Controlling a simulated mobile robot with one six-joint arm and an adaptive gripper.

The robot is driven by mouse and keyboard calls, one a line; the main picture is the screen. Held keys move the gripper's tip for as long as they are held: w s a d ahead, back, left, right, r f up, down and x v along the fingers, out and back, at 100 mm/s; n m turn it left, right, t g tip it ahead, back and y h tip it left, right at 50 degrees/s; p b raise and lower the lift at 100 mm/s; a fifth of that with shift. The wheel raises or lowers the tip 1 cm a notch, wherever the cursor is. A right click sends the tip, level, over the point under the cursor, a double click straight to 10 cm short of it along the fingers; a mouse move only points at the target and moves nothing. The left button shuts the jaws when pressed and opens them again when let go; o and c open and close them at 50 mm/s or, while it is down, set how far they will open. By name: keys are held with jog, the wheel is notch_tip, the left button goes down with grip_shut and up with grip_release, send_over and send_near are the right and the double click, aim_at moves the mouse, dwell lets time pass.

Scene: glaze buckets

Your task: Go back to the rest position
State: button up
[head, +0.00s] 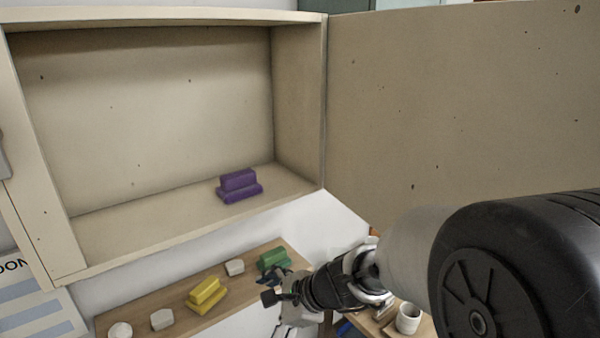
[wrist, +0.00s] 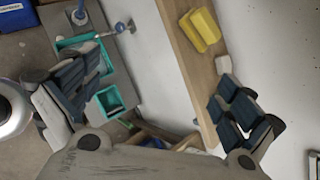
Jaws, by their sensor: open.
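My gripper (head: 270,289) is in the lower middle of the head view, just in front of the low wooden shelf and beside a green stepped block (head: 274,258). In the wrist view my gripper (wrist: 162,100) has its dark padded fingers spread wide apart with nothing between them. The arm reaches in from the lower right. A purple stepped block (head: 239,186) sits inside the open wall cabinet (head: 160,222), apart from the gripper.
The cabinet door (head: 460,100) stands wide open at right, above my arm. A yellow stepped block (head: 206,294) and several whitish pieces lie on the shelf (head: 142,314); the yellow block also shows in the wrist view (wrist: 205,27). A pale mug (head: 408,318) stands lower right.

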jog(key=s+d+f+n+h+b, duration=0.4)
jog(key=s+d+n+b, duration=0.3)
jog(key=s+d, duration=0.3)
jog(key=s+d+f+n+h+b, duration=0.4)
jog(key=s+d+n+b, duration=0.4)
jog(key=s+d, duration=0.3)
jog(key=shift+s+d+n+t, duration=0.25)
jog(key=shift+s+n+t, duration=0.15)
jog(key=shift+s+n, duration=0.25)
